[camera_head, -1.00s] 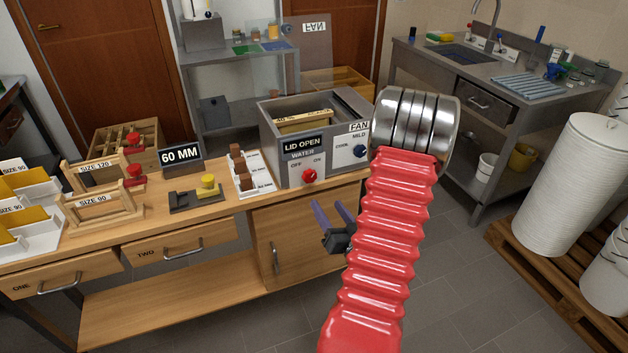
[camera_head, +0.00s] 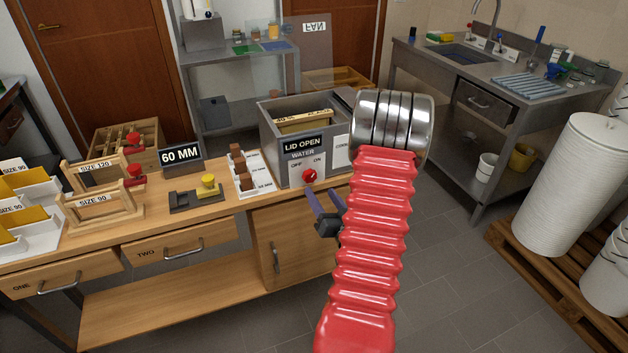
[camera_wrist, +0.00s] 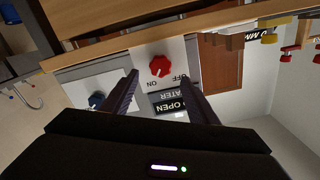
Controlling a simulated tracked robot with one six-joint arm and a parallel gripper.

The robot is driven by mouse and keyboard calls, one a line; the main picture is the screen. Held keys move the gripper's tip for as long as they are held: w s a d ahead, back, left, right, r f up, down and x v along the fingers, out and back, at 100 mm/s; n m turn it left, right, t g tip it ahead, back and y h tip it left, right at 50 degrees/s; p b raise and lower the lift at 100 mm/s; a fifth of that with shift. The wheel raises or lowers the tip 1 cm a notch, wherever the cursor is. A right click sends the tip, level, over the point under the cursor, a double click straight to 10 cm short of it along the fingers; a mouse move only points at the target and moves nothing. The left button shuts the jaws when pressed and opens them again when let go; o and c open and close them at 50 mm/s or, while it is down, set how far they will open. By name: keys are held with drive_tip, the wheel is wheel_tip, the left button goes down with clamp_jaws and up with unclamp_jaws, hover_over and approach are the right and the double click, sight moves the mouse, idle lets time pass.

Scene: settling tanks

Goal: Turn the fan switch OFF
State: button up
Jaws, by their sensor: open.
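The grey tank box (camera_head: 266,150) stands on the bench with its lid sign reading LID OPEN. The fan switch is a blue knob (camera_wrist: 96,100), seen in the wrist view at left, beside a red knob (camera_wrist: 159,66) marked OFF and ON. The red knob also shows in the head view under WATER (camera_head: 310,175). My gripper (camera_head: 321,198) is open and empty in front of the box, just below the red knob. In the wrist view its fingers (camera_wrist: 160,78) straddle the space below the red knob. The blue knob's setting is too small to tell.
A 60 MM sign (camera_head: 180,156), a yellow-knobbed block (camera_head: 208,182) and a white tray of brown blocks (camera_head: 262,180) stand left of the box. Drawers and a cabinet door lie below. A sink bench (camera_head: 440,55) stands at right, with open floor between.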

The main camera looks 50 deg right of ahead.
sight(311, 178)
drive_tip(key=x, duration=0.8)
